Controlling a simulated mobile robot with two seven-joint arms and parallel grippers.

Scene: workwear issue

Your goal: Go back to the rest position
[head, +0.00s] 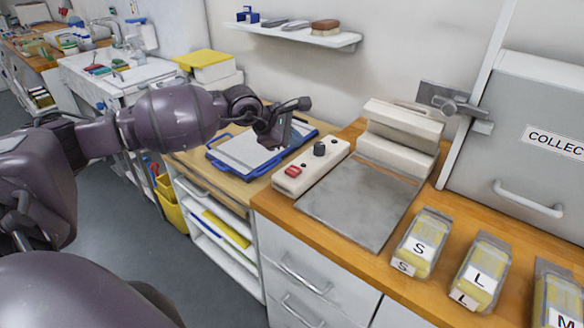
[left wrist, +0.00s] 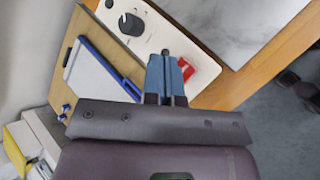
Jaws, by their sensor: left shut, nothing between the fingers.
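My left arm reaches in from the left in the head view. Its gripper (head: 277,134) is over the side counter, by the blue-edged clipboard (head: 247,152) and left of the beige control box (head: 312,167). In the left wrist view the two blue-grey fingers (left wrist: 166,76) are together with nothing between them. They point at the control box (left wrist: 140,40), near its red switch (left wrist: 186,68) and black knob (left wrist: 131,24). Whether they touch the box, I cannot tell. My right gripper does not show.
The beige press with a grey plate (head: 358,203) stands on the wooden counter. Packs marked S (head: 421,243), L (head: 481,271) and M (head: 558,297) lie at its right. A grey cabinet (head: 520,125) stands behind. A wall shelf (head: 295,33) hangs above. Grey floor (head: 125,215) is open at left.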

